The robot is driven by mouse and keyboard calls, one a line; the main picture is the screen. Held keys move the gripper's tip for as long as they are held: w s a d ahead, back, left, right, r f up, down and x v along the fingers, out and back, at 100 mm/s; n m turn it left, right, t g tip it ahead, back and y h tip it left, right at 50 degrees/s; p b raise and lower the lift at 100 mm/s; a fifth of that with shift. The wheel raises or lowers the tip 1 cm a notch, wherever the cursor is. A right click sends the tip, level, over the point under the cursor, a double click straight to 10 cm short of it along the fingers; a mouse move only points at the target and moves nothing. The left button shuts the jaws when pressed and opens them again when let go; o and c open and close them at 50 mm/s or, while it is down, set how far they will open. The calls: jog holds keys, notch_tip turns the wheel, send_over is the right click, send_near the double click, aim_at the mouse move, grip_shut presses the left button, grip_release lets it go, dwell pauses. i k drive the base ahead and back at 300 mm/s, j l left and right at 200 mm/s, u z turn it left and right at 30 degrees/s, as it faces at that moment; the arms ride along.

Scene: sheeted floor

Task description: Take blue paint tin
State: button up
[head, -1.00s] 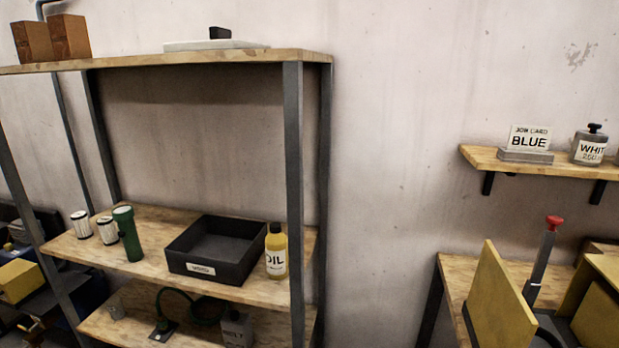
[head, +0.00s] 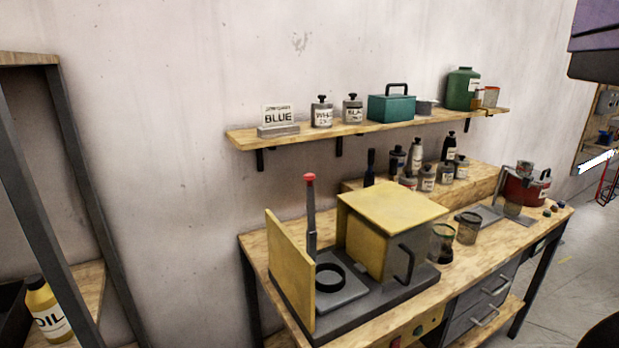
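I cannot pick out a blue paint tin by its label. A card reading BLUE (head: 278,117) stands in a holder at the left end of the wall shelf. Beside it are a grey tin marked WHI (head: 322,114) and a grey tin marked BLA (head: 353,110). Several small grey tins and bottles stand on a raised wooden step at the back of the workbench. The front tins (head: 427,179) carry pale labels too small to read. My gripper is not in view.
The workbench (head: 395,323) holds a yellow box machine (head: 385,245) with an open door panel (head: 288,270) and a red-topped lever. Glass jars (head: 467,228) and a red pot (head: 527,187) stand to the right. A metal-framed rack (head: 45,200) is at the left. Floor shows at right.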

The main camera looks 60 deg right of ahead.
aim_at(444, 176)
jog(key=z, duration=2.2)
jog(key=i+z, duration=0.1)
jog(key=i, duration=0.85)
